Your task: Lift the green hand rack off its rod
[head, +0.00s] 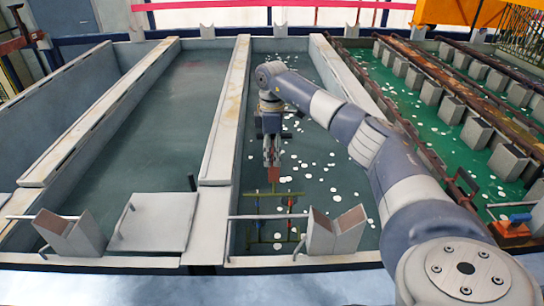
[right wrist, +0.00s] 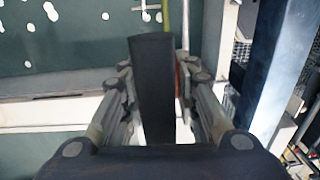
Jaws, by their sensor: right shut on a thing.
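The green hand rack (head: 276,237) hangs upright over the tank with white floating spots, at the centre of the head view. It is a thin green frame with small red and blue pieces and a red block at its top. My right gripper (head: 271,163) points down and is shut on the top of the rack. A thin grey rod (head: 240,217) runs across the near end of the tank at the rack's height. I cannot tell whether the rack touches it. In the right wrist view, a dark slab hides most of the grip. My left gripper is not in view.
Light blocks (head: 337,231) with slanted brown faces stand on the near rim. A flat grey plate (head: 155,222) lies left of the rack. A tank wall (head: 228,110) borders the left side. The green tank at right holds rows of grey blocks (head: 450,111).

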